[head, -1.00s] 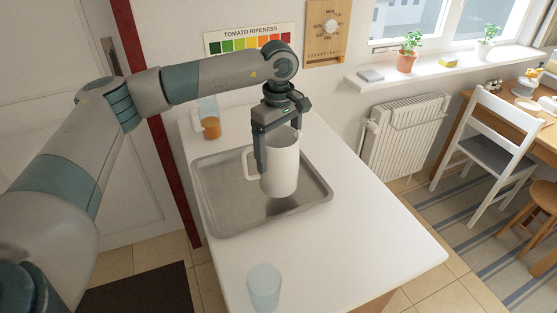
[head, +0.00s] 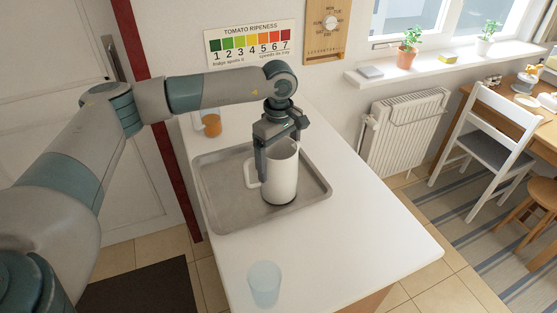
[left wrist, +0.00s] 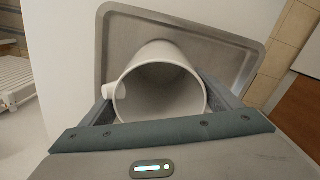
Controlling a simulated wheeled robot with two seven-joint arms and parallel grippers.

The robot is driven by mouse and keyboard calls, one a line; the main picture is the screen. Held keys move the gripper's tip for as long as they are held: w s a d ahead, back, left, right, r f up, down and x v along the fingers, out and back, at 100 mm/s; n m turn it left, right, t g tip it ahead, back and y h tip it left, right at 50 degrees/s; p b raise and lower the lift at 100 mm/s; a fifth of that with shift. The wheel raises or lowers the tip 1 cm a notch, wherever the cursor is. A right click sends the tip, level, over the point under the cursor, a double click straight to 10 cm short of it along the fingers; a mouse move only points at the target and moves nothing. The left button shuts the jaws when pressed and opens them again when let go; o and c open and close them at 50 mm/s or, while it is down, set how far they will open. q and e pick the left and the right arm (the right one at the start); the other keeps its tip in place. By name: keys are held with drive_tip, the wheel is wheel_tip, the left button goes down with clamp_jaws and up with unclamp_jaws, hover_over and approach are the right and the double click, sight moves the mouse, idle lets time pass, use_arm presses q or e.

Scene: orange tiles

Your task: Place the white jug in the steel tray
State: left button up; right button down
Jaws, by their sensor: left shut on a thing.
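The white jug (head: 281,180) is upright over the right part of the steel tray (head: 222,205) in the head view. Its base appears at or very close to the tray floor; I cannot tell whether it touches. Its handle points left. My left gripper (head: 280,160) is shut on the jug, with fingers on both sides of its upper body. In the left wrist view the jug's open rim (left wrist: 160,95) lies between the fingers, and the tray (left wrist: 190,30) shows behind it. My right gripper is not in view.
A pale blue glass (head: 264,284) stands on the white counter (head: 345,235) near the front. An orange-filled glass (head: 211,125) stands behind the tray. The counter right of the tray is clear. A wall chart hangs behind.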

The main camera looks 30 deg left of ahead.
use_arm(q)
drive_tip(key=o, duration=1.3)
drive_tip(key=shift+o, duration=0.2)
wheel_tip(320, 180, up, 12)
drive_tip(key=b, duration=0.4)
drive_tip(key=shift+b, duration=0.3)
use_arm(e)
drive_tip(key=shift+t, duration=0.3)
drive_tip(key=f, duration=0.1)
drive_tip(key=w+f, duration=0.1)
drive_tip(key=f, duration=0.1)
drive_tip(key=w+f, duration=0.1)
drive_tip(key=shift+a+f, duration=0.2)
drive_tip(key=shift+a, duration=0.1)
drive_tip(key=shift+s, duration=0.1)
